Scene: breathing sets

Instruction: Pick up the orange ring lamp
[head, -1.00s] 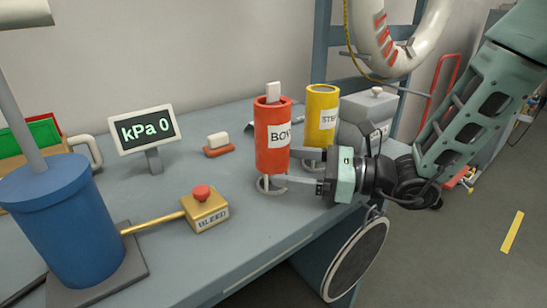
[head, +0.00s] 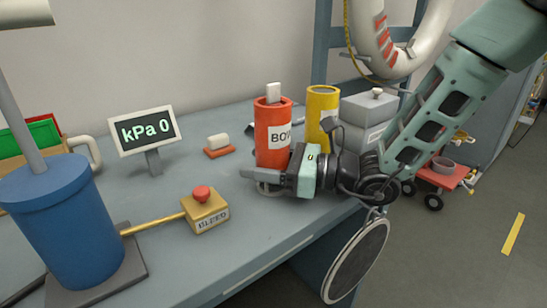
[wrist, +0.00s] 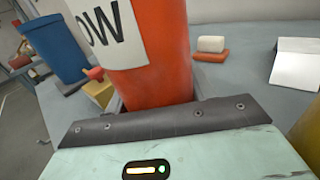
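I see no other ring-shaped orange lamp. My gripper (head: 258,172) is low around this cylinder, its near finger passing in front of the lower part. The far finger is hidden behind it in the head view. In the wrist view the orange cylinder (wrist: 150,70) stands right before the palm, between the fingers. I cannot tell whether the fingers press on it. It stands on the bench.
A yellow cylinder (head: 322,103) and a grey box (head: 368,110) stand close behind my gripper. A small orange-based white piece (head: 218,145), the kPa display (head: 147,130), the bleed button box (head: 205,210) and a blue cylinder (head: 68,230) stand to the left.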

